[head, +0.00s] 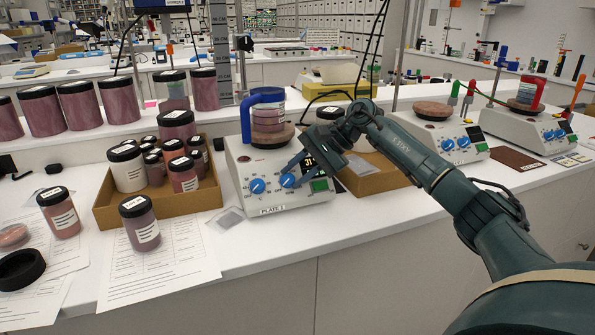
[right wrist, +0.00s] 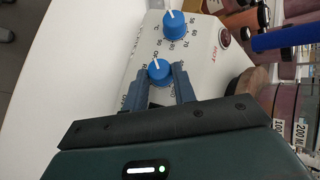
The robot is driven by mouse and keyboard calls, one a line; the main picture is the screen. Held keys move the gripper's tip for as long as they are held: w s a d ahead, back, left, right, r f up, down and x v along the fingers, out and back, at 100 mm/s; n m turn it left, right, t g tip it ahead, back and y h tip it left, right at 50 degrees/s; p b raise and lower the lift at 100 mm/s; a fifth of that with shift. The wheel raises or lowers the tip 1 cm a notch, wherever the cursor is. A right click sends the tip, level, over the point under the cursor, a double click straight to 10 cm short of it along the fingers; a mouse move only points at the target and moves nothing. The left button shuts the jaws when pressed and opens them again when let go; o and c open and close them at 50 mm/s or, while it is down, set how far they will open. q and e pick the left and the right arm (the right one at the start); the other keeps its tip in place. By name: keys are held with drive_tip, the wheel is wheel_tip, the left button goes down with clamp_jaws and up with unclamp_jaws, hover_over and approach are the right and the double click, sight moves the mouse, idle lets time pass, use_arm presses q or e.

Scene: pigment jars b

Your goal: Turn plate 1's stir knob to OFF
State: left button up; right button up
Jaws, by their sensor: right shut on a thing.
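Plate 1 (head: 275,205) is a white hot plate with two blue knobs on its front, a small display and a "PLATE 1" label. My right gripper (head: 293,173) reaches in from the right and is shut on the right-hand blue knob, the stir knob (head: 287,181). In the right wrist view the stir knob (right wrist: 158,70) sits between the two fingertips (right wrist: 164,78). Its white pointer line points roughly up in that picture; the dial print is partly hidden by the fingers. The other knob, by the °C mark (right wrist: 174,27), is untouched. My left gripper is not in view.
Two more hot plates (head: 452,146) (head: 530,130) stand to the right.

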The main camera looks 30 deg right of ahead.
drive_tip(key=o, duration=1)
drive_tip(key=v, duration=1.3)
